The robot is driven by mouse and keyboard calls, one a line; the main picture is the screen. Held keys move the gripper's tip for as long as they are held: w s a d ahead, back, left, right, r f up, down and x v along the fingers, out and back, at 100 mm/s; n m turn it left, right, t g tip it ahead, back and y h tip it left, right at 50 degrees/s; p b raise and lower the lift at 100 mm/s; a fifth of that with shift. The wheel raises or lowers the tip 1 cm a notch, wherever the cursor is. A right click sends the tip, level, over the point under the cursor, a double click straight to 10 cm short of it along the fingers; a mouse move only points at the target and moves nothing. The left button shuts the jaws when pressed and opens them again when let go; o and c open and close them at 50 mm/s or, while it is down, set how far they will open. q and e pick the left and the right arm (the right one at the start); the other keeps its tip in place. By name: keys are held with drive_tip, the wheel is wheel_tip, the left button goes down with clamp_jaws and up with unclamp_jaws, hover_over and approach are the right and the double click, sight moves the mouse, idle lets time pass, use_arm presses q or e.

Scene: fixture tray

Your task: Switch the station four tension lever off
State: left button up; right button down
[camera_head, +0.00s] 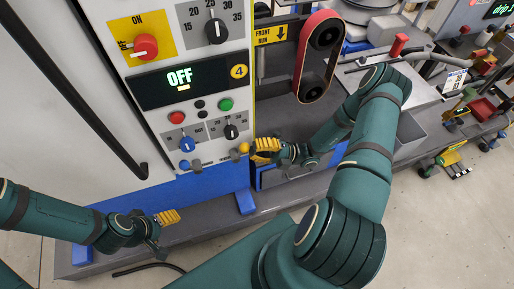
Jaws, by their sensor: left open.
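The station four panel (205,122) carries a round yellow "4" badge (238,71) and a green display (180,78) reading OFF. A small yellow ball knob (243,148) sits at the panel's lower right edge; I cannot tell for certain that it is the tension lever. My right gripper (264,147), with yellow fingers, is just right of this knob; contact and finger gap are unclear. My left gripper (168,217) is open and empty, low in front of the blue base, left of and below the knob.
A red rotary switch (145,46) on a yellow plate and a black dial (215,31) are higher on the panel. Red (176,117) and green (225,104) buttons sit below the display. A red belt loop (302,60) stands to the right. Another station with a red-handled lever (398,44) is beyond.

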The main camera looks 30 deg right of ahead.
use_arm(q)
drive_tip(key=shift+s+r+p, duration=0.15)
drive_tip(key=shift+r+p, duration=0.4)
drive_tip(key=shift+r, duration=0.1)
use_arm(e)
drive_tip(key=shift+a+r+h, duration=0.1)
drive_tip(key=shift+r+h, duration=0.15)
drive_tip(key=shift+h, duration=0.15)
